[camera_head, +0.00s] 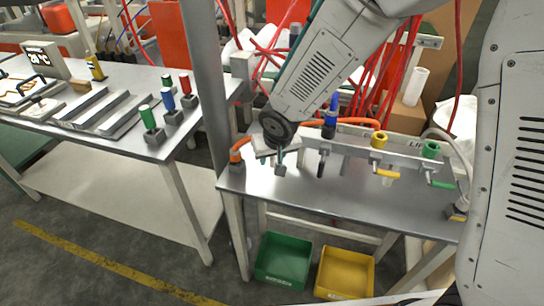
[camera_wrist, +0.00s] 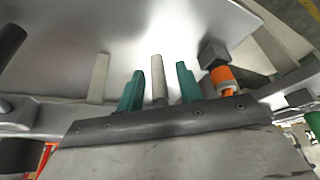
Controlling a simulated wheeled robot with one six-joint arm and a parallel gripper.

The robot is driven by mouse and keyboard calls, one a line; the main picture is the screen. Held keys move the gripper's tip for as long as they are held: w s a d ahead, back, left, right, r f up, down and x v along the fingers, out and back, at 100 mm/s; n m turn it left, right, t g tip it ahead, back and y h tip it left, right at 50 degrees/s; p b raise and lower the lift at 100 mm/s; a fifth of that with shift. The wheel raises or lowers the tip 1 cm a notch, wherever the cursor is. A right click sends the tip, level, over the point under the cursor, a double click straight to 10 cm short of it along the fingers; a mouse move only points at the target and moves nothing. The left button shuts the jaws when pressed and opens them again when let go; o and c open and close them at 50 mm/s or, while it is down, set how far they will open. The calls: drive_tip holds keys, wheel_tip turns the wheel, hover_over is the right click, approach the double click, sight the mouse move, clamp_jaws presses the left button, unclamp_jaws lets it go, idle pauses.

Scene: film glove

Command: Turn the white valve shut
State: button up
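A pale grey-white bar (camera_wrist: 158,80), which looks like the white valve's handle, stands between my two teal fingers in the wrist view. My gripper (camera_wrist: 160,88) is open, with a small gap showing on each side of the bar. In the head view my gripper (camera_head: 277,163) points down at the left end of the pipe rail, over the metal bench. My wrist hides the white valve's body there, so its exact angle cannot be told.
On the rail to the right are a blue valve (camera_head: 330,122) with a black handle, a yellow valve (camera_head: 379,141) and a green valve (camera_head: 430,149). An orange hose fitting (camera_head: 236,156) is close on the left. Green (camera_head: 283,262) and yellow (camera_head: 345,273) bins sit below.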

drive_tip(key=shift+f, duration=0.15)
clamp_jaws()
drive_tip(key=shift+h, duration=0.4)
drive_tip(key=h, duration=0.1)
drive_tip(key=g+h, duration=0.1)
drive_tip(key=shift+d+n+h, duration=0.3)
drive_tip(key=shift+h, duration=0.1)
drive_tip(key=shift+s+d+g+h, duration=0.1)
drive_tip(key=shift+d+g+h, duration=0.15)
drive_tip(key=shift+h, duration=0.35)
drive_tip(key=shift+s+d+g+h, duration=0.1)
drive_tip(key=shift+g+h, duration=0.25)
drive_tip(key=shift+h, duration=0.25)
drive_tip(key=h, duration=0.2)
drive_tip(key=n+g+h, duration=0.1)
drive_tip(key=h, duration=0.1)
drive_tip(key=d+r+h, duration=0.1)
drive_tip(key=h, duration=0.1)
drive_tip(key=shift+s+r+n+g, duration=0.1)
drive_tip(key=shift+s+n+g, duration=0.1)
drive_tip(key=shift+n+g, duration=0.1)
drive_tip(key=shift+s+d+r+n+g+h, duration=0.1)
drive_tip(key=shift+r+n+g+h, duration=0.1)
drive_tip(key=shift+h, duration=0.55)
drive_tip(key=shift+w+d+r+n+g+h, duration=0.1)
drive_tip(key=shift+r+n+h, duration=0.1)
drive_tip(key=shift+h, duration=0.6)
drive_tip(key=shift+s+d+r+n+g+h, duration=0.1)
drive_tip(key=shift+r+n+h, duration=0.1)
drive_tip(key=shift+h, duration=0.55)
